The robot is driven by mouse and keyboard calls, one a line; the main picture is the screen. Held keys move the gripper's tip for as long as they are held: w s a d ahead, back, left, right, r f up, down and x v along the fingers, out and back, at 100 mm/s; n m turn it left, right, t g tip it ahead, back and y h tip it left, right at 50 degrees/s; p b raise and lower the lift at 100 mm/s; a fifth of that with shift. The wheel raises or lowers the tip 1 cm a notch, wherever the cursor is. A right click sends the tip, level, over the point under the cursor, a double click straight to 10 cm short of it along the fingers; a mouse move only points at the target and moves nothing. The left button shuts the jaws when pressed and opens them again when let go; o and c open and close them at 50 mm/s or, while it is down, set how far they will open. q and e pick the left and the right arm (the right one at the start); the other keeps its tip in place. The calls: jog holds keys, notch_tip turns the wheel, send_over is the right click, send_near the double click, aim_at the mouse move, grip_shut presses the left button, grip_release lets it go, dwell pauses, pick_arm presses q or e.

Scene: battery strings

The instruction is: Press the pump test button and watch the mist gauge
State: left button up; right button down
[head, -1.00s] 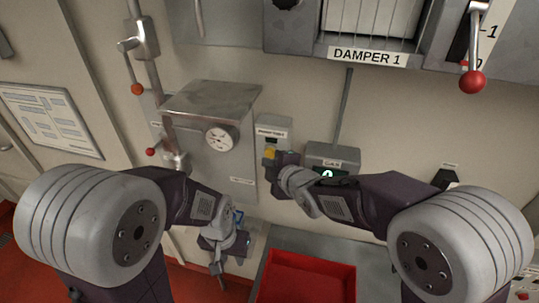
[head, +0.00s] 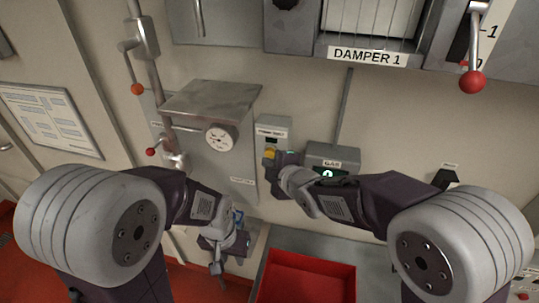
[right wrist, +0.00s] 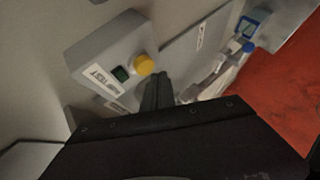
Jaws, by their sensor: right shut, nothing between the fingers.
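The pump test box (head: 274,127) is a grey wall box with a label and a yellow button (head: 269,154). In the right wrist view the yellow button (right wrist: 143,64) sits beside a small dark green window (right wrist: 121,74). My right gripper (head: 273,163) is shut and empty. Its fingertips (right wrist: 157,80) are close beside the button; I cannot tell whether they touch it. The round white mist gauge (head: 220,138) is on the grey cabinet left of the box; its needle is too small to read. My left gripper (head: 217,262) hangs low, below the cabinet.
A metal hood (head: 212,97) juts out above the gauge. A GAS box (head: 333,154) is right of the pump test box. A red tray (head: 306,278) lies below.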

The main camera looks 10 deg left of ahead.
jog(key=shift+w, duration=0.15)
jog(key=shift+w, duration=0.3)
dwell(0.3)
jog(key=shift+w+p, duration=0.4)
jog(key=shift+w, duration=0.3)
dwell(0.8)
jog(key=shift+s+b, duration=1.05)
jog(key=shift+b, duration=0.2)
